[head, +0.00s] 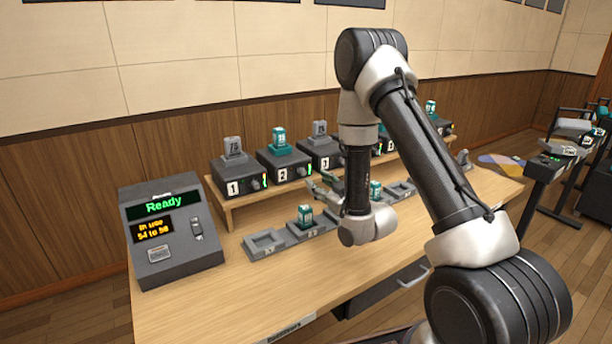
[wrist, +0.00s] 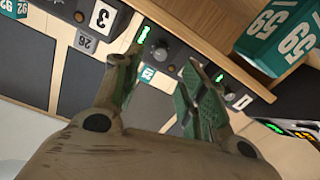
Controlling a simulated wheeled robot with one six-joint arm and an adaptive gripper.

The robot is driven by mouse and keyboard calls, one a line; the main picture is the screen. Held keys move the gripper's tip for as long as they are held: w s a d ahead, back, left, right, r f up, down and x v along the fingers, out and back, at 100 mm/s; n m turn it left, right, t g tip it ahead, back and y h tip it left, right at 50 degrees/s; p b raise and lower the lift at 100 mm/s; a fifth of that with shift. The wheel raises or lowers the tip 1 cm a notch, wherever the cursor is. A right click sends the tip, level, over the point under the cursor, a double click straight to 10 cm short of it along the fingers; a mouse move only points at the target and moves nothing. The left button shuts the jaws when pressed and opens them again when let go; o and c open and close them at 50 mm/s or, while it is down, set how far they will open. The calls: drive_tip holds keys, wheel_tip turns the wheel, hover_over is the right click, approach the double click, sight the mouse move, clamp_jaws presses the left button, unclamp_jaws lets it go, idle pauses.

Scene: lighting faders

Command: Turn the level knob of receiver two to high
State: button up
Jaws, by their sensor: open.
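Receiver two (head: 283,167) is a dark box with a white "2" label, on the wooden shelf, with a teal block on top. Its level knob (head: 300,171) is a small dark knob on the right of its front, beside a green light. My gripper (head: 318,187) is open, in front of receivers two and three and apart from them. In the wrist view, my open fingers (wrist: 158,92) frame empty space. Which way receiver two's knob points is too small to read.
Receiver one (head: 238,177) stands left and receiver three (head: 319,153) right of it. Grey trays (head: 264,243) stand on the table below, some holding teal blocks. A console reading "Ready" (head: 172,232) is at the left. The front left of the table is clear.

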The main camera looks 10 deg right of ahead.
sight(304, 173)
drive_tip(key=x, duration=0.7)
drive_tip(key=shift+w+a, duration=0.1)
drive_tip(key=shift+w, duration=0.15)
drive_tip(key=shift+c, duration=0.2)
clamp_jaws()
